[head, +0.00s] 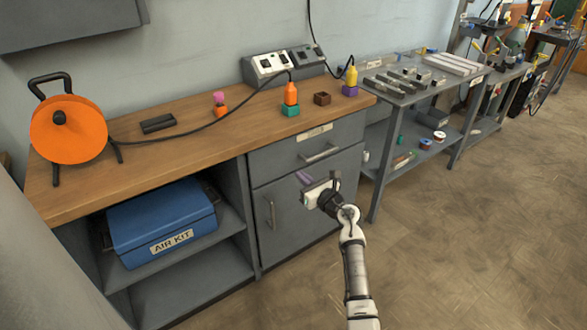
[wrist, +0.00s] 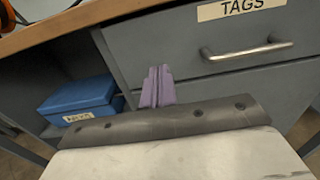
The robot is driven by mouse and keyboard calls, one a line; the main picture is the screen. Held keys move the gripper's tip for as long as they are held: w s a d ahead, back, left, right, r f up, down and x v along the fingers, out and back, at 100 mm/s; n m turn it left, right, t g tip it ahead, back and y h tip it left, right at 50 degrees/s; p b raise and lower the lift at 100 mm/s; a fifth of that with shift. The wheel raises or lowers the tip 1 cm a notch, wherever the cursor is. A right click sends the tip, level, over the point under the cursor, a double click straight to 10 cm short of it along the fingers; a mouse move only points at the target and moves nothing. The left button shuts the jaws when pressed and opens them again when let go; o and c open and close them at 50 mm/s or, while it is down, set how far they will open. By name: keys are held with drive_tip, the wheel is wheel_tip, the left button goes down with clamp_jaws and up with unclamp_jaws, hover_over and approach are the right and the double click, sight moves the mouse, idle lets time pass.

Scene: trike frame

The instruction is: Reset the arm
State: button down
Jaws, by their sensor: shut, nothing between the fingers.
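My gripper (head: 305,178) is in front of the grey workbench cabinet, below the worktop edge and apart from it. In the wrist view its purple fingers (wrist: 157,88) are together with nothing between them. My white arm reaches up to it from the bottom of the head view. Part of the lower cabinet door (head: 285,205) is hidden behind the gripper.
The wooden worktop (head: 190,142) holds an orange cable reel (head: 68,128), a black bar and small coloured blocks. A drawer marked TAGS (wrist: 231,9) is close by. A blue air kit box (head: 160,220) sits on a shelf. A metal table (head: 395,107) stands right; floor on the right is clear.

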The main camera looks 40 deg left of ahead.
drive_tip(key=shift+v, duration=1.45)
